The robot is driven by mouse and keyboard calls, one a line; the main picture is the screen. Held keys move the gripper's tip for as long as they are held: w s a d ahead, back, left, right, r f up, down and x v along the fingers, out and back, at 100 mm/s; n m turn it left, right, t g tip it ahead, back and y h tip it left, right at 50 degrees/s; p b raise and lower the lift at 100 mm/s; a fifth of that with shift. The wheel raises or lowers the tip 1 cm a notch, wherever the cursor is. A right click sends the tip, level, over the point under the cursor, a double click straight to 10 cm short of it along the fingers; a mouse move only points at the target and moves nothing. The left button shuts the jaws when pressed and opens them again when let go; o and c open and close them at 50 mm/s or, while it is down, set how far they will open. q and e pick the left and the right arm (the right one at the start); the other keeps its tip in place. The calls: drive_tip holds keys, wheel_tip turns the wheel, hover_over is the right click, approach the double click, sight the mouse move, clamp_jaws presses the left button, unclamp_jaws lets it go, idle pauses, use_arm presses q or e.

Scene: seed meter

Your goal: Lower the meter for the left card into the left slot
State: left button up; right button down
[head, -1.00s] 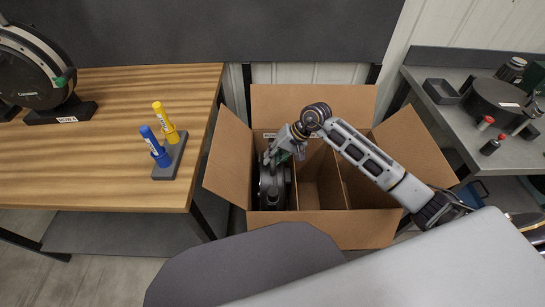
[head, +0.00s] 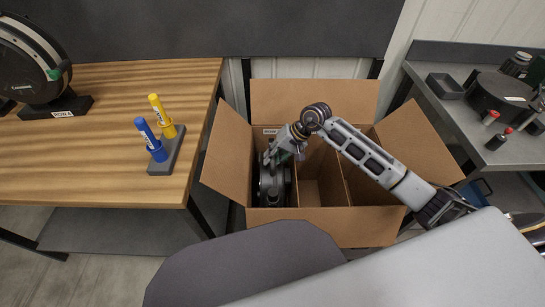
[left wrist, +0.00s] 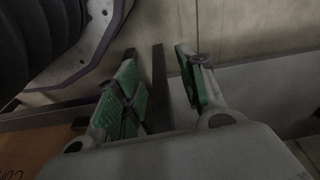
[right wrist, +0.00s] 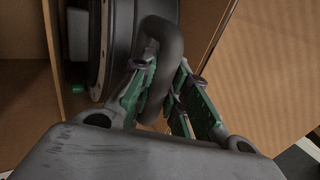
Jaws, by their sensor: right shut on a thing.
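A dark round seed meter (head: 272,188) sits down inside the left slot of the cardboard box (head: 330,228), upright between the box wall and a divider. My right gripper (head: 276,156) reaches into that slot from above. In the right wrist view the right gripper (right wrist: 158,100) is shut on the black loop handle (right wrist: 163,55) of the meter (right wrist: 112,45). How far the meter's bottom is from the slot floor is hidden. My left gripper (left wrist: 163,90) shows only in the left wrist view, its green-padded fingers apart with nothing between them.
The box's middle slot (head: 318,185) and right slot look empty. Left, a wooden table (head: 100,150) holds another round meter (head: 35,70) on a stand and blue and yellow markers (head: 157,135) in a holder. A grey bench (head: 470,125) stands right.

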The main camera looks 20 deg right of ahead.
drive_tip(key=shift+w+f+b, duration=0.1)
drive_tip(key=shift+f+b, duration=0.2)
drive_tip(key=shift+b, duration=0.1)
drive_tip(key=shift+f+b, duration=0.6)
drive_tip(key=shift+b, duration=0.05)
drive_tip(key=shift+f+b, duration=0.95)
use_arm(q)
wheel_tip(320, 180, up, 11)
drive_tip(key=w+d, duration=0.1)
drive_tip(key=d, duration=0.1)
drive_tip(key=shift+w+d+f+h+b, duration=0.15)
drive_tip(key=shift+d+f+h+b, duration=0.05)
drive_tip(key=shift+h+b, duration=0.15)
use_arm(e)
drive_tip(key=shift+f, duration=0.35)
use_arm(q)
drive_tip(key=shift+b+x, duration=0.85)
use_arm(e)
drive_tip(key=shift+f, duration=0.65)
drive_tip(key=c, duration=1.3)
unclamp_jaws()
use_arm(q)
drive_tip(key=shift+a, duration=0.1)
use_arm(e)
drive_tip(key=shift+f, duration=0.1)
